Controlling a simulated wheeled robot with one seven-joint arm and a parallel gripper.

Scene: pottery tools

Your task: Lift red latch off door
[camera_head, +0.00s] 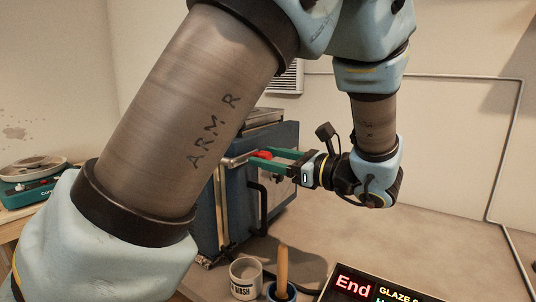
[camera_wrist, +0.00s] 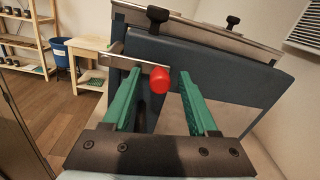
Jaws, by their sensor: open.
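The red latch (camera_wrist: 160,79) shows in the wrist view as a rounded red knob at the end of a metal bar on the front of the blue kiln (camera_wrist: 230,90). In the head view the red latch (camera_head: 264,155) is a small red spot on the near side of the kiln (camera_head: 275,180). My gripper (camera_head: 262,158) has green fingers and is open. In the wrist view its fingertips (camera_wrist: 160,83) lie on either side of the knob, with a visible gap on both sides. Whether the knob lies fully between the fingers in depth is hard to tell.
A dark handle (camera_head: 262,205) sticks out of the kiln front below the latch. A wash cup (camera_head: 245,278) and a display panel (camera_head: 370,288) are in front. A wheel-like device (camera_head: 30,175) stands at left. Shelves (camera_wrist: 25,40) and a blue bin (camera_wrist: 62,52) are farther off.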

